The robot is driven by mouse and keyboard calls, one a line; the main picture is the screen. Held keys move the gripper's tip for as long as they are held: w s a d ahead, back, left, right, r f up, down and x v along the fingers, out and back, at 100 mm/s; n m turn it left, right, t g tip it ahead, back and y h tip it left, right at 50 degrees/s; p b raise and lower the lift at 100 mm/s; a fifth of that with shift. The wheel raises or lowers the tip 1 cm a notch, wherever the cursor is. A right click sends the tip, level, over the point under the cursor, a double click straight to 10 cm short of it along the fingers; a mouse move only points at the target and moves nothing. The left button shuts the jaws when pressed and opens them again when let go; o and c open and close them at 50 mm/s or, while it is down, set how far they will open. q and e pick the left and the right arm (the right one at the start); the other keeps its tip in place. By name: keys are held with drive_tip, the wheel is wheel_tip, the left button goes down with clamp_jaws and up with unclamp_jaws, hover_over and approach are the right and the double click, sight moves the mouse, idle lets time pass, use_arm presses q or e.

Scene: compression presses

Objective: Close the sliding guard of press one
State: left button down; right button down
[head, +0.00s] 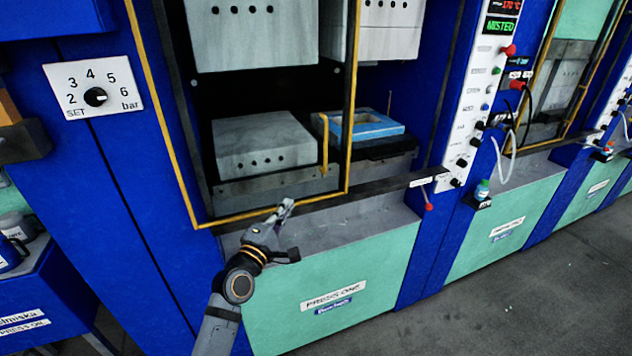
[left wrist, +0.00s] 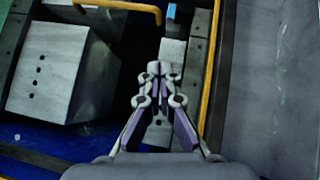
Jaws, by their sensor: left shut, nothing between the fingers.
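Press one (head: 335,292) has a sliding guard, a yellow-edged frame (head: 167,115) with a yellow handle (head: 325,145) near its right edge. The guard stands across the left and middle of the press opening. The right part of the opening, with a blue mould (head: 372,127), is uncovered. My left gripper (head: 287,206) is shut and empty, low in front of the guard's bottom rail. In the left wrist view the gripper (left wrist: 159,70) points toward the press, with the yellow handle (left wrist: 125,5) ahead and the yellow rail (left wrist: 210,70) to its right. My right gripper is out of view.
A grey ledge (head: 385,212) runs below the opening. A small lever with a red knob (head: 429,207) sticks out at its right end. A white control panel (head: 478,95) stands on the blue column. A grey block with holes (head: 262,148) sits behind the guard. Open floor lies at lower right.

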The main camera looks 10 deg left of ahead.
use_arm(q)
drive_tip(key=x, duration=0.8)
drive_tip(key=shift+w+d+r+p, duration=0.1)
drive_tip(key=shift+w+r+p, duration=0.15)
drive_tip(key=shift+w+p, duration=0.15)
drive_tip(key=shift+w+d+r+p, duration=0.2)
drive_tip(key=shift+w+d+p, duration=0.2)
drive_tip(key=shift+w+d, duration=0.55)
drive_tip(key=shift+w+d+r, duration=0.1)
drive_tip(key=shift+d+r, duration=0.05)
drive_tip(key=shift+d, duration=0.65)
drive_tip(key=shift+w, duration=0.15)
